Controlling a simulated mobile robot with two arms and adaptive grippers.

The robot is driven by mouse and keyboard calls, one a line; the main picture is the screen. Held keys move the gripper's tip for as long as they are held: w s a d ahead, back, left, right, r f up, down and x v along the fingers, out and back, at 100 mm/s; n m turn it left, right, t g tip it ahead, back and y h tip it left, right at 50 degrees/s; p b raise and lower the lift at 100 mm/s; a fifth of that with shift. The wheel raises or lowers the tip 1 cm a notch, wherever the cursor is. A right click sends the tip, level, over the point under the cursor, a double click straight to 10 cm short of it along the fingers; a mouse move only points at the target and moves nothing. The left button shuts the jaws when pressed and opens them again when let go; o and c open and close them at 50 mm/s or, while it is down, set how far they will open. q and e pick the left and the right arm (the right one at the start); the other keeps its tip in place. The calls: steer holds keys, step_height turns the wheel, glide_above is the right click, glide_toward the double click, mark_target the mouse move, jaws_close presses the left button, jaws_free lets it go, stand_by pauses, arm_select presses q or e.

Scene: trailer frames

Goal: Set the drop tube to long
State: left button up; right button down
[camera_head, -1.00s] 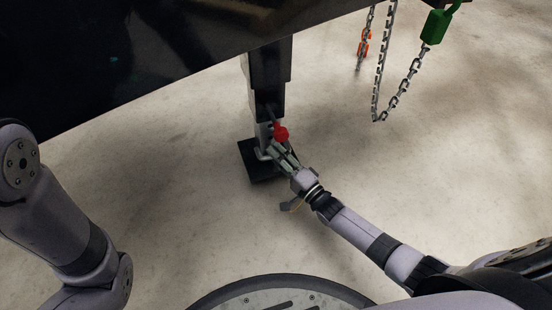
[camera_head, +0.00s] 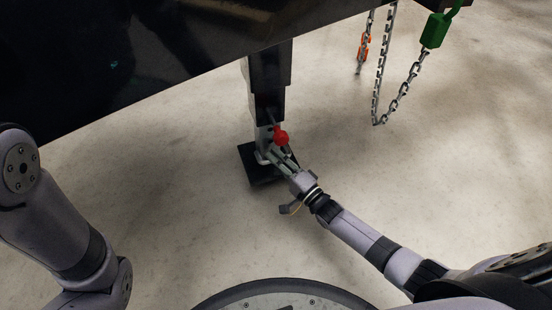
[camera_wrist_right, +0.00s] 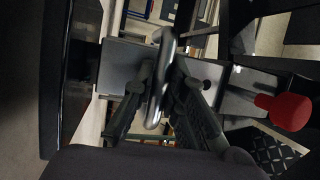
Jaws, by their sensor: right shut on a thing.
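The landing leg (camera_head: 268,85) hangs below the dark trailer body, a black outer tube with the grey drop tube (camera_head: 263,138) showing at its lower end. A black foot plate (camera_head: 249,163) is at the bottom. A red knob (camera_head: 281,138) sticks out from the leg; it also shows in the right wrist view (camera_wrist_right: 291,110). My right gripper (camera_head: 278,157) is at the lower leg, just below the knob. In the wrist view its fingers are shut on a curved silver handle (camera_wrist_right: 168,45). My left gripper is out of view; only my left arm shows.
The dark trailer body (camera_head: 130,60) covers the upper left, above the leg. Silver chains (camera_head: 382,70) with a green block (camera_head: 436,30) and an orange hook (camera_head: 364,48) hang at the upper right. The concrete floor around the foot is clear.

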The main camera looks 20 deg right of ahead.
mark_target(276, 175)
stand_by(0.4)
step_height(276, 175, down, 6)
steer(key=b, duration=0.4)
steer(key=shift+s+r, duration=0.1)
steer(key=shift+r, duration=0.05)
steer(key=c, duration=1.9)
jaws_free()
steer(key=o, duration=0.3)
steer(key=v, duration=1.2)
steer(key=shift+r, duration=0.1)
